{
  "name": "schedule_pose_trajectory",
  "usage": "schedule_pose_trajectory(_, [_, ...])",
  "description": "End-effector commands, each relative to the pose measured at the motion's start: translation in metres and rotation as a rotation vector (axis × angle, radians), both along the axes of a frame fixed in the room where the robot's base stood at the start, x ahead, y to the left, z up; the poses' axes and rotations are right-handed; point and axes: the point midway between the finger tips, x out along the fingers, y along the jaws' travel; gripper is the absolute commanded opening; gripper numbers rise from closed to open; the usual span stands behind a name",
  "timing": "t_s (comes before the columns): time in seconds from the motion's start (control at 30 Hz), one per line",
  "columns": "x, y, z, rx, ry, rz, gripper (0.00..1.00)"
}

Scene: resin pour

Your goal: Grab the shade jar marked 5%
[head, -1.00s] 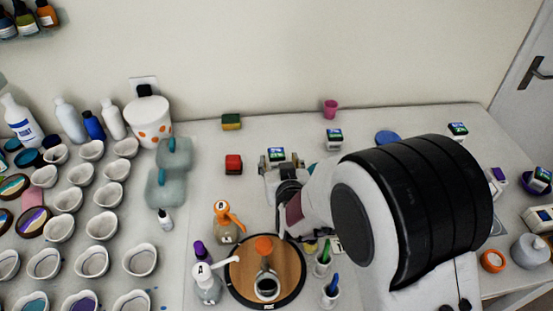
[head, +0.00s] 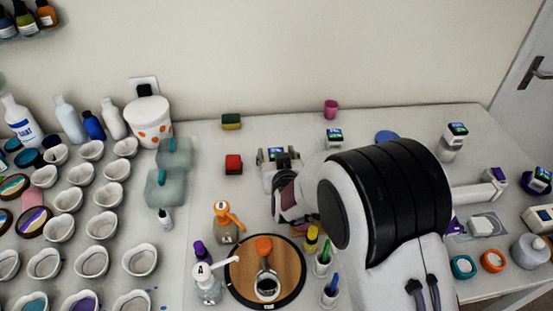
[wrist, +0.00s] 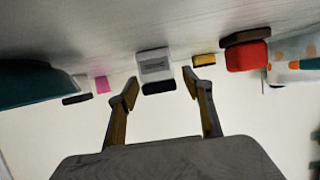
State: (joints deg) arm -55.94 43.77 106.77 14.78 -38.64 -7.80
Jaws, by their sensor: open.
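A white shade jar with a dark lid and a blue-green top label (head: 276,154) stands toward the back of the table. It also shows upside down in the wrist view (wrist: 156,66), with grey print on its face too small to read. My gripper (head: 279,161) is open at this jar. In the wrist view its two fingers (wrist: 163,86) point at the jar, one to each side, and I cannot tell if they touch it. I cannot read the 5% mark on any.
Bottles and a round wooden board (head: 287,263) are in front. Several white cups fill the left. Bare table lies between the jar and the wall.

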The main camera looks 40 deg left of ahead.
Motion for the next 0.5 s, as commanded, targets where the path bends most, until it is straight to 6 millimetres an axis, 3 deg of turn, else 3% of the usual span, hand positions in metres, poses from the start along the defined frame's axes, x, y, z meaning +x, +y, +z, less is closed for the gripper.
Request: schedule_pose_trajectory(0.5, [0.0002, 0.0004, -0.0003, 0.000, 0.000, 0.000, 0.50])
